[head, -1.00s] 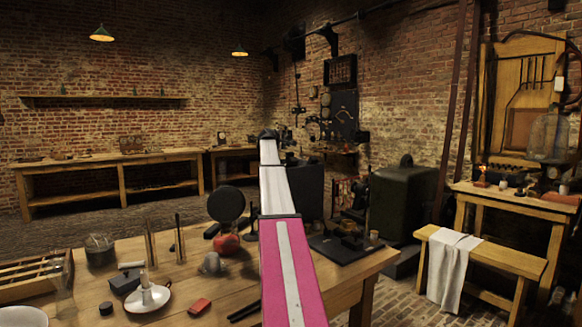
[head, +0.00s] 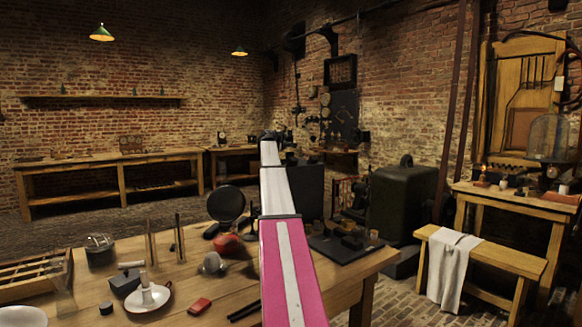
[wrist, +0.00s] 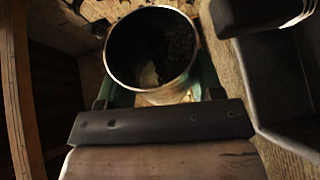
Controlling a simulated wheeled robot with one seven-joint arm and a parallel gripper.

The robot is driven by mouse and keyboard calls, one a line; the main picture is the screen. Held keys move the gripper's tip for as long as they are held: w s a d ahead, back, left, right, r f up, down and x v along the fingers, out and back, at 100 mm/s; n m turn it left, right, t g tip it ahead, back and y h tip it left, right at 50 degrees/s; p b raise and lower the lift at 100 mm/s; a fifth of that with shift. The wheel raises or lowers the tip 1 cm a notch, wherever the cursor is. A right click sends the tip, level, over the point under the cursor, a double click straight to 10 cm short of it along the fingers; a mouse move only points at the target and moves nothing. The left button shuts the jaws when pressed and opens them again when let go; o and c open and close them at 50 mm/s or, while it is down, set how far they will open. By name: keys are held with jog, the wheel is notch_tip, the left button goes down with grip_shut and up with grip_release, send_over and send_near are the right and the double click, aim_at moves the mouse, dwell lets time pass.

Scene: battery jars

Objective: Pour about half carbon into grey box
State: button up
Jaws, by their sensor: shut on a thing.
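A round metal-rimmed container (wrist: 118,72) fills the upper middle of the wrist view, its mouth tilted toward the camera. Black granules, the carbon (wrist: 172,55), lie inside it, mostly along its right side. My gripper (wrist: 155,98) is shut on this container; greenish finger parts show on both sides of it. A dark grey open box (wrist: 272,68) stands at the right of the wrist view, apart from the container, and its inside looks empty where visible. In the head view my arm hides the gripper, and I cannot pick out the container or the box.
In the head view a wooden table (head: 215,290) holds a white dish with a candle (head: 147,297), a red block (head: 200,305), a dark pot (head: 100,250) and a divided wooden tray (head: 35,272). A bench with a white cloth (head: 450,265) stands at the right.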

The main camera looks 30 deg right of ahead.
jog(key=shift+s+d+r+m+h, duration=0.1)
jog(key=shift+s+r+m+h, duration=0.2)
jog(key=shift+m, duration=0.3)
dwell(1.7)
jog(key=shift+s+r+m+t, duration=0.25)
jog(key=shift+r+m+t, duration=0.35)
jog(key=shift+r+m, duration=0.3)
dwell(1.6)
jog(key=shift+s+d+r+m+h, duration=0.15)
jog(key=shift+s+r+m+h, duration=0.15)
jog(key=shift+m, duration=0.3)
dwell(1.4)
jog(key=shift+w+f+n, duration=0.2)
jog(key=shift+w+n, duration=0.15)
jog(key=shift+n, duration=0.35)
jog(key=shift+w+f+n+g, duration=0.25)
jog(key=shift+f+n+g, duration=0.15)
jog(key=shift+f+n, duration=0.55)
jog(key=shift+f, duration=0.1)
jog(key=shift+w+a+y, duration=0.1)
jog(key=shift+a+y, duration=0.1)
jog(key=shift+y, duration=0.2)
